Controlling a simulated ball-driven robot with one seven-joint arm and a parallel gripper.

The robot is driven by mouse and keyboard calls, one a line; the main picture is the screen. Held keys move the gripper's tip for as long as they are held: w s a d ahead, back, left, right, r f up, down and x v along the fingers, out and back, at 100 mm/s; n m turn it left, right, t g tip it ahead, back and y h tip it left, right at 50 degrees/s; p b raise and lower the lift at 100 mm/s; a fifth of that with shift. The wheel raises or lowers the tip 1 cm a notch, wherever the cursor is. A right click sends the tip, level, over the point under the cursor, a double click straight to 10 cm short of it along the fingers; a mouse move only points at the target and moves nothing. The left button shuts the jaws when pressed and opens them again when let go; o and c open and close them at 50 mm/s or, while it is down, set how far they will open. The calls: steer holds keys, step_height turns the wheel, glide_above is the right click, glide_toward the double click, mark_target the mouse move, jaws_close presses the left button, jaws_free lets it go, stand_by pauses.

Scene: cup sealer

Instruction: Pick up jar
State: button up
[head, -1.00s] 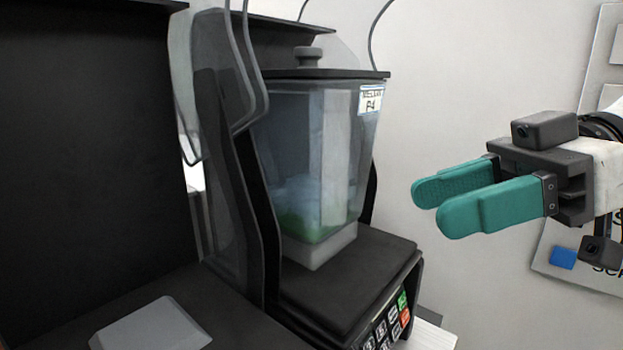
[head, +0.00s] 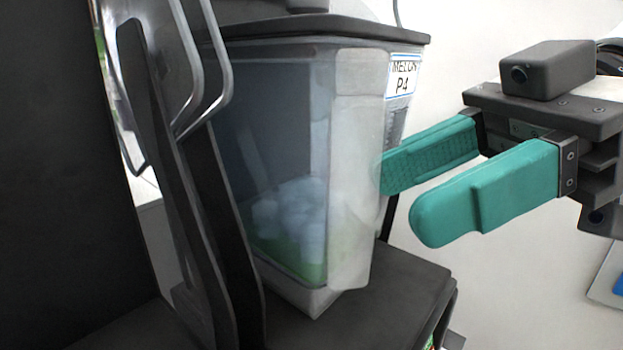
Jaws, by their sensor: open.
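The jar (head: 352,190) is a tall clear blender jar with a dark lid and a white label reading "MELON P4". Pale chunks and some green show inside near its bottom. It stands upright on a dark base (head: 405,290). My gripper (head: 405,200), with two teal fingers, is open at the jar's right side. The far finger's tip reaches behind the jar's right edge, and the near finger is to the front right. I cannot tell whether either finger touches the jar. Nothing is visibly held between them.
A dark frame with a clear curved cover (head: 165,90) stands close on the jar's left. A large black panel (head: 50,150) fills the far left. A pale wall is behind, with free room below and right of my gripper.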

mark_target(373, 204)
steer(key=shift+p+x, duration=0.45)
steer(key=shift+x, duration=2.3)
steer(key=shift+s+r, duration=0.15)
jaws_close()
steer(key=shift+r, duration=0.15)
